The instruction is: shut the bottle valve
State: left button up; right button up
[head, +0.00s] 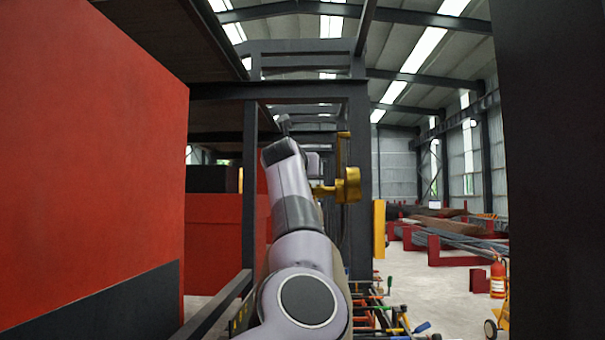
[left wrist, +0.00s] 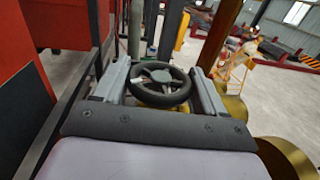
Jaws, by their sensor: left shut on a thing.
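The valve's black handwheel (left wrist: 160,84) shows in the left wrist view, with a bit of brass under it. My left gripper (left wrist: 162,88) has its two grey fingers on either side of the wheel and is shut on it. Brass fittings (left wrist: 236,108) with round faces stand close to the right of the fingers. In the head view the brass fitting (head: 347,185) shows just right of my left arm's wrist. The handwheel and fingertips are mostly hidden behind the arm there, and I cannot make out the bottle body. My right gripper is in neither view.
A large red panel (head: 90,130) fills the left side, and a dark post (head: 550,170) the right edge. Clamps with coloured handles (head: 395,318) are at the lower middle. A red fire extinguisher (head: 497,278) stands at the right. Open floor (head: 440,290) lies between.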

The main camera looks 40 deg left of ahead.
pick_arm(q)
jog(key=m+h+b, duration=0.1)
jog(key=t+h+b, duration=0.1)
jog(key=shift+s+a+f+m+t+h+b, duration=0.1)
jog(key=shift+f+m+t+h+b, duration=0.1)
jog(key=shift+m+t+h+b, duration=0.15)
jog(key=shift+r+m+t+h+b, duration=0.15)
jog(key=shift+m+t+h+b, duration=0.2)
jog(key=shift+m+h, duration=0.7)
jog(key=shift+r+m+h, duration=0.1)
jog(key=shift+m+h, duration=0.2)
jog(key=shift+h, duration=0.5)
jog(key=h, duration=0.1)
jog(key=m+h+p, duration=0.2)
jog(key=shift+a+r+t+h, duration=0.1)
jog(key=shift+r+t+h, duration=0.2)
jog(key=shift+h, duration=0.1)
jog(key=shift+f+m+h+p, duration=0.25)
jog(key=shift+m+h+p, duration=1.05)
jog(key=shift+h+p, duration=0.35)
jog(key=o, duration=1)
jog(key=shift+f, duration=0.1)
jog(key=shift+o, duration=0.2)
